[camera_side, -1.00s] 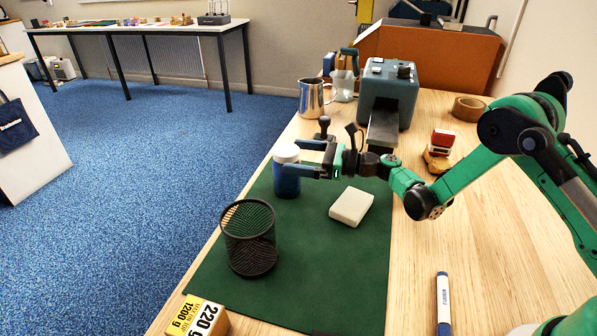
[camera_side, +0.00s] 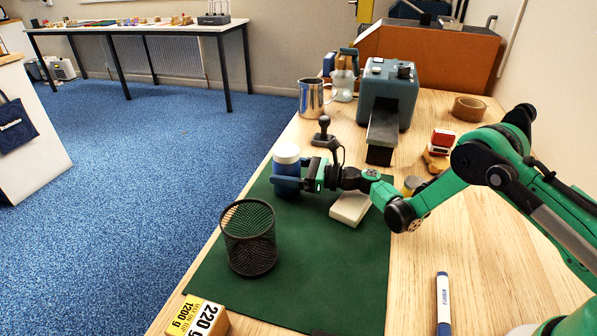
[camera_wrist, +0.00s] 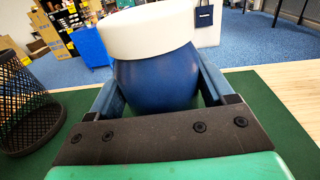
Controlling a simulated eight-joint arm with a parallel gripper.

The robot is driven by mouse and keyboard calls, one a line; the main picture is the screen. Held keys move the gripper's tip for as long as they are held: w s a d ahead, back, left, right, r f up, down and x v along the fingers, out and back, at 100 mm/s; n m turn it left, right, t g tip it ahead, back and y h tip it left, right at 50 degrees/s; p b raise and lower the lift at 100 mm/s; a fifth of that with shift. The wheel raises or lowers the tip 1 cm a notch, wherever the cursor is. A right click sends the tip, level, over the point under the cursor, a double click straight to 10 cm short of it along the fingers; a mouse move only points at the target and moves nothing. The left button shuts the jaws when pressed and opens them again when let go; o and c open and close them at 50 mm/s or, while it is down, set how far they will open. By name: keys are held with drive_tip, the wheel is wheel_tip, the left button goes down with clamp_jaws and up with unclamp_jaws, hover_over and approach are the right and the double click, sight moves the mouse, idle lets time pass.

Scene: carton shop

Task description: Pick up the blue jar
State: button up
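The blue jar (camera_side: 285,166) with its wide white lid stands upright at the far left part of the green mat (camera_side: 321,280). My gripper (camera_side: 291,174) is level with the jar's body, a finger on each side, below the lid. In the wrist view my gripper (camera_wrist: 160,88) has both fingers close along the jar's sides. I cannot tell whether they press on it. The jar's base is partly hidden by the near finger.
A black mesh basket (camera_side: 249,240) stands nearer on the mat. A white block (camera_side: 350,207) lies under my wrist. A joystick (camera_side: 323,131) and a steel pitcher (camera_side: 312,98) stand behind the jar. A weight-labelled box (camera_side: 199,317) sits at the mat's near corner.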

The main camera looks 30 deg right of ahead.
drive_tip(key=shift+c, duration=1.2)
drive_tip(key=shift+r, duration=0.1)
